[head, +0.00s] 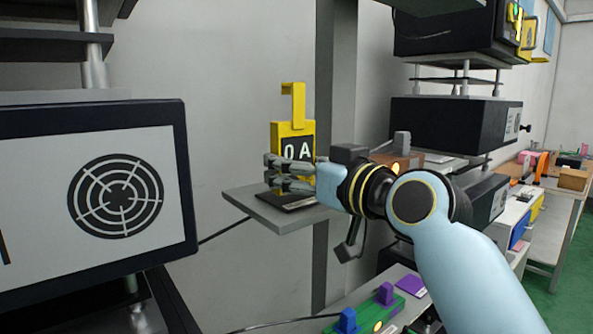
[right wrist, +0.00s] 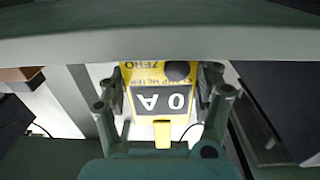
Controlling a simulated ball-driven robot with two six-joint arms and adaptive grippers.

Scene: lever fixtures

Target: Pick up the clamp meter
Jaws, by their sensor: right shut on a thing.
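The clamp meter (head: 290,128) is a yellow upright block with a hooked top and a dark display reading "0 A". It stands at or just above a small grey shelf (head: 250,205); the fingers hide part of its lower body, and I cannot tell whether its base touches the shelf. My right gripper (head: 280,172) reaches in from the right and is shut on the meter. In the right wrist view, the meter (right wrist: 160,101) sits between the two fingers, display facing the camera and upside down. My left gripper is not in view.
A grey post (head: 338,80) rises behind the shelf. A dark-framed panel with a round grille (head: 115,195) is at the left. Black equipment boxes (head: 440,125) are stacked at the right. Below is a bench with a green block (head: 378,308) and a purple pad (head: 411,286).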

